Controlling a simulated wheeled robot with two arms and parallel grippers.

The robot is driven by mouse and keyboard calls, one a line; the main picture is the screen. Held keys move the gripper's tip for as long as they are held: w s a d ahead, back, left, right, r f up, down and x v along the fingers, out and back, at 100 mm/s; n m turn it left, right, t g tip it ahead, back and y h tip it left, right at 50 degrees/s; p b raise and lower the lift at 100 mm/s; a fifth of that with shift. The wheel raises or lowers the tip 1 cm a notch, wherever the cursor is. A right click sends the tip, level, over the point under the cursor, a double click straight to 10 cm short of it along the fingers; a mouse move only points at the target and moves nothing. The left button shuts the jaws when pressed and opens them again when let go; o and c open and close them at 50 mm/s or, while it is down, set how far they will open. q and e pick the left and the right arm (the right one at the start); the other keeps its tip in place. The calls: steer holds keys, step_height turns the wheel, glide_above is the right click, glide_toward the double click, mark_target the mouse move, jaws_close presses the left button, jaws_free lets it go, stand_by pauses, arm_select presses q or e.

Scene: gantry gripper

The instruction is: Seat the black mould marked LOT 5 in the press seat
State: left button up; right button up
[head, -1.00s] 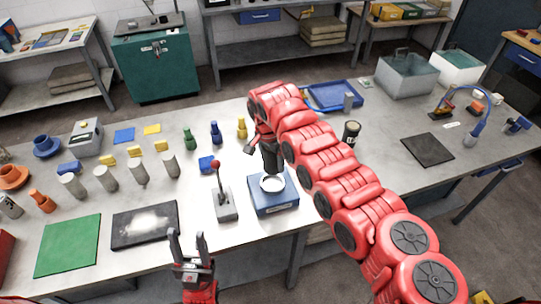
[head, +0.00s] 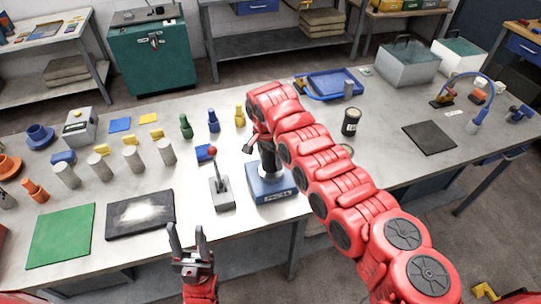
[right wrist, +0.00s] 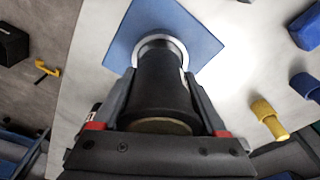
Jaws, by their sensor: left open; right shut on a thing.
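My right gripper (right wrist: 160,108) is shut on a black cylindrical mould (right wrist: 163,85), which also shows below the red arm in the head view (head: 267,160). The mould is upright, its lower end at the pale ring of the press seat (right wrist: 139,49) on a blue block (head: 274,187). The ring surrounds that end; I cannot tell whether it is fully down. No lot mark on the held mould is readable. My left gripper (head: 188,238) is open and empty at the table's front edge. Another black mould (head: 351,122) with a pale mark stands right of the right arm.
A lever with a red knob (head: 219,188) stands just left of the press block. A dark mat with a white patch (head: 141,213) and a green mat (head: 62,235) lie further left. Grey cylinders (head: 102,168) stand behind them. A black mat (head: 429,137) lies at the right.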

steer(key=shift+f, duration=0.25)
stand_by(0.6)
steer(key=shift+b, duration=0.8)
stand_by(0.8)
steer(key=shift+r, duration=0.1)
stand_by(0.4)
steer(key=shift+f+b, duration=1.2)
steer(key=o, duration=1.5)
steer(key=shift+c, duration=0.2)
